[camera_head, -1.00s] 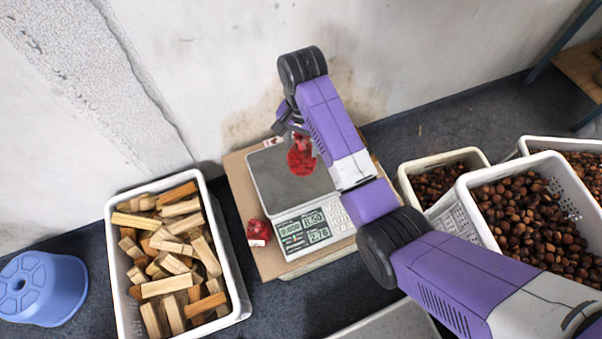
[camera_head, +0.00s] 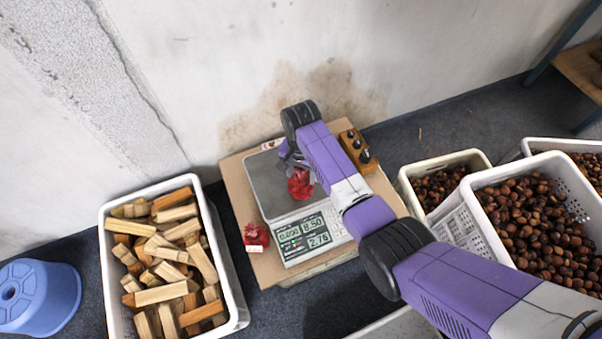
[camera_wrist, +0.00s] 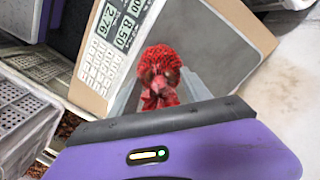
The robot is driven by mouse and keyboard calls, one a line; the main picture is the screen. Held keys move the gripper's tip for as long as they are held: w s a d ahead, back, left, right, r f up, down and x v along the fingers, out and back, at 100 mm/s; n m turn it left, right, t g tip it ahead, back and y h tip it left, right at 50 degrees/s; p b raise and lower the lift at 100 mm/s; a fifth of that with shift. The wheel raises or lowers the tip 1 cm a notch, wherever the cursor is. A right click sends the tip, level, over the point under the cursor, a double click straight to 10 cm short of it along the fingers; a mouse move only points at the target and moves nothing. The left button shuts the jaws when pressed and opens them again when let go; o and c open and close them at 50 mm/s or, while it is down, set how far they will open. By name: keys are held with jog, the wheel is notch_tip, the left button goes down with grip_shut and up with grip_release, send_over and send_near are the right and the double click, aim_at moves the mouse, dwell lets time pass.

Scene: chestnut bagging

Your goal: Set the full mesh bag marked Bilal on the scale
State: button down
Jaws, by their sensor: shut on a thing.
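My gripper (camera_head: 290,160) is over the scale and shut on a red mesh bag (camera_head: 300,184), which hangs below the jaws. In the wrist view the same bag (camera_wrist: 160,68) shows its gathered neck toward me and its full body beyond, in front of the plate. The scale (camera_head: 262,186) has a grey plate and a lit display (camera_head: 303,236). The bag is at or just above the plate; I cannot tell whether it touches. Another red bag with a white tag (camera_head: 255,238) lies on the board left of the display. No name on the held bag is readable.
The scale stands on a brown board (camera_head: 238,190) by the wall. A wooden block with weights (camera_head: 357,150) is right of the plate. A crate of wood pieces (camera_head: 112,290) stands left, beside a blue stool (camera_head: 45,290). Chestnut crates (camera_head: 483,215) stand right.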

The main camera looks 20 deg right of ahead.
jog(key=shift+c, duration=2.4)
grip_release()
notch_tip(320, 180, up, 12)
jog(key=p, duration=0.2)
jog(key=shift+r+p, duration=0.1)
jog(key=shift+p, duration=0.2)
